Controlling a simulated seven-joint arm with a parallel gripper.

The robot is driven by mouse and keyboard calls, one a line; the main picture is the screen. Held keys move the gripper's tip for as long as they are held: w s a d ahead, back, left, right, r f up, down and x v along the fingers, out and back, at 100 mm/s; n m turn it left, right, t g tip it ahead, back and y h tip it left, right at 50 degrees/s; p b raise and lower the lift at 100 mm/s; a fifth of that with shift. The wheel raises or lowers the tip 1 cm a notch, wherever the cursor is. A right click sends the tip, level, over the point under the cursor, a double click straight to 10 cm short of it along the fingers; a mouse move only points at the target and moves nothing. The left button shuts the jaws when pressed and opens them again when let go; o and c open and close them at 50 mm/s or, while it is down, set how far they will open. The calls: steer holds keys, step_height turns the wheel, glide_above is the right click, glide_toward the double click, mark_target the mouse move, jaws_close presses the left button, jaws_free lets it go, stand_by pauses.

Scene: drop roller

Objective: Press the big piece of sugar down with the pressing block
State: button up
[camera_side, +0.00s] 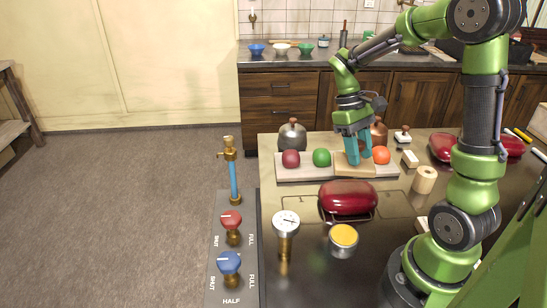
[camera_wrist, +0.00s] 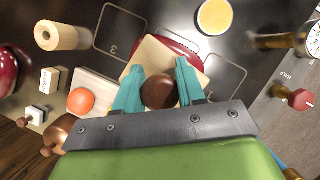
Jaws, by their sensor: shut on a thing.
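My gripper (camera_side: 352,146) has its teal fingers closed around a round brown knob (camera_wrist: 158,92). The knob seems to belong to a tan wooden block (camera_side: 353,165), likely the pressing block, which also shows below the fingers in the wrist view (camera_wrist: 176,53). The block is at the long board, between a green ball (camera_side: 321,157) and an orange ball (camera_side: 381,155). I cannot tell whether it touches the board. I cannot make out the big piece of sugar in either view; it may be hidden by the block or gripper.
The long board (camera_side: 320,176) also carries a dark red ball (camera_side: 290,158). A glossy red object (camera_side: 347,198) lies in front. A yellow-filled cup (camera_side: 343,236), a gauge (camera_side: 286,223) and a wooden roller (camera_side: 424,179) stand nearby.

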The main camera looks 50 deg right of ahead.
mark_target(356, 173)
steer(key=shift+s+n+h, duration=0.2)
steer(key=shift+n+h, duration=0.2)
steer(key=shift+n, duration=0.6)
steer(key=shift+f, duration=2.9)
steer(key=shift+f, duration=0.8)
jaws_close()
steer(key=shift+s, duration=0.1)
